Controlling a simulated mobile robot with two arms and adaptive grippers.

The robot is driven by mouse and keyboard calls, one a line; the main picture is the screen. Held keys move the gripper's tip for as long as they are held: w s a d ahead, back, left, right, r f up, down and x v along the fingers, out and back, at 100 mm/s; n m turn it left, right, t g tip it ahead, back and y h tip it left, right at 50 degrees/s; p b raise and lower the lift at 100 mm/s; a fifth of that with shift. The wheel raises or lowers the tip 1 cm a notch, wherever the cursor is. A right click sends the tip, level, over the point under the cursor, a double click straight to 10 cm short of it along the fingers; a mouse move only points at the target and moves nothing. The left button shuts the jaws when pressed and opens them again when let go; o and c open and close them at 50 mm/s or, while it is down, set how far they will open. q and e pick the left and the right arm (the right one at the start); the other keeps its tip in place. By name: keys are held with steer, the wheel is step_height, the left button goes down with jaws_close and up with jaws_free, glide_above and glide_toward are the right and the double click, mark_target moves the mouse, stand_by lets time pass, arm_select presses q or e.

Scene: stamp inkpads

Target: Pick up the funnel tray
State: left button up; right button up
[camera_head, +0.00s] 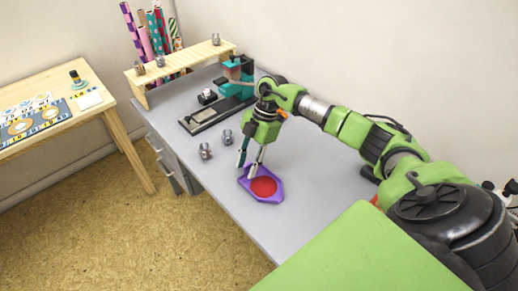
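The funnel tray (275,198) looks like a shallow purple tray with pointed ends and a round red area (263,186) inside. It lies flat on the grey desk near its front edge. My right gripper (246,171) points down at the tray's far left end. Its two fingers are spread apart, one dark and one pale. The pale fingertip is over the tray's left part and the dark one is by its outer corner. I cannot tell whether either finger touches the tray. My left gripper is out of view.
Small metal jars (205,151) stand on the grey desk (315,170) left of the arm. A teal-and-black press (237,80) stands behind, by a wooden shelf (185,62) with rolls. A wooden table (95,100) is at left. Desk right of the tray is clear.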

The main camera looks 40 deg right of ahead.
jaws_close()
steer(key=shift+r, duration=0.15)
